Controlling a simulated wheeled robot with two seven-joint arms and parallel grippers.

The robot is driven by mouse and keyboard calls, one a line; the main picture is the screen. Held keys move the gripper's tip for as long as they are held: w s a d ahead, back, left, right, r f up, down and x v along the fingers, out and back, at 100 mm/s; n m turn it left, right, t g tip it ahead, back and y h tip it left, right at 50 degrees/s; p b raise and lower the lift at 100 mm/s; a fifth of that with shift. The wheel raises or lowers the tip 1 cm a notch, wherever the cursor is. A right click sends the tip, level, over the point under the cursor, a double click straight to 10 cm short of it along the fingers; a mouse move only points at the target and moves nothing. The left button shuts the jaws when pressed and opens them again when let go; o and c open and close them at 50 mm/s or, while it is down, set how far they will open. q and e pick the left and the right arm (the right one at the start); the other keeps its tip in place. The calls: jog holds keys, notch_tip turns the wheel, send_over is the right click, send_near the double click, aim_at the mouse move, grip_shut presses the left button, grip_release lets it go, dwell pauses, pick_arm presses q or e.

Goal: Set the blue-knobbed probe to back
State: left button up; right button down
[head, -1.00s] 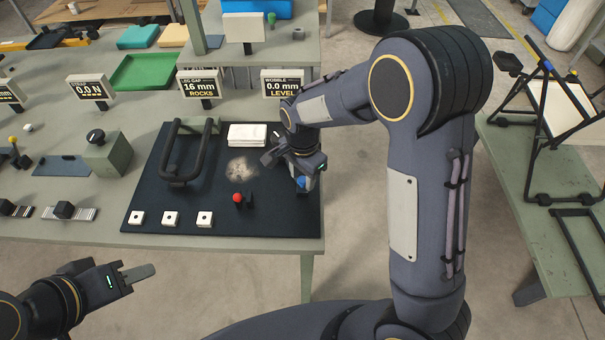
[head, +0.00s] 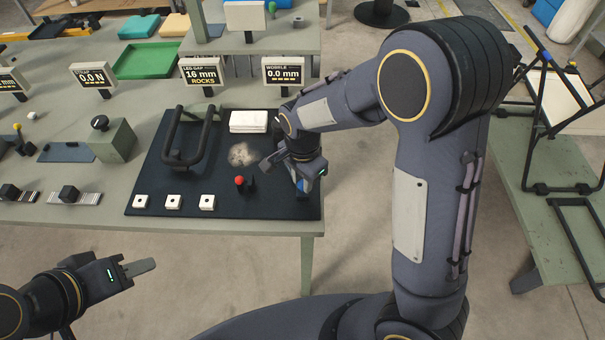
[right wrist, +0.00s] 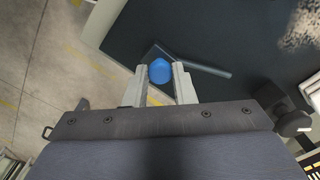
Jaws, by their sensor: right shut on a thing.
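The blue-knobbed probe (right wrist: 161,71) has its round blue knob between the two fingers of my right gripper (right wrist: 160,84) in the right wrist view. The fingers are shut on it. In the head view only a bit of the blue knob (head: 302,186) shows below my right gripper (head: 298,187), near the black mat's right edge. A thin grey bar (right wrist: 205,68) extends from beside the knob over the mat; whether it belongs to the probe I cannot tell. My left gripper (head: 140,269) is off the table's front edge, with no object visible in it; its finger gap is hidden.
A red knob (head: 239,181) stands left of my right gripper on the black mat (head: 265,205). A black tubular frame (head: 190,140), a white block (head: 248,121) and three white squares lie there too. Displays read "16 mm ROCKS" (head: 201,73) and "0.0 mm" (head: 283,73).

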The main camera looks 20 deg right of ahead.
jog(key=shift+s+a+f, duration=0.1)
jog(key=shift+s, duration=0.1)
jog(key=c, duration=1.2)
grip_release()
jog(key=shift+s, duration=0.1)
jog(key=shift+r, duration=0.2)
notch_tip(320, 180, up, 8)
jog(key=shift+f, duration=0.2)
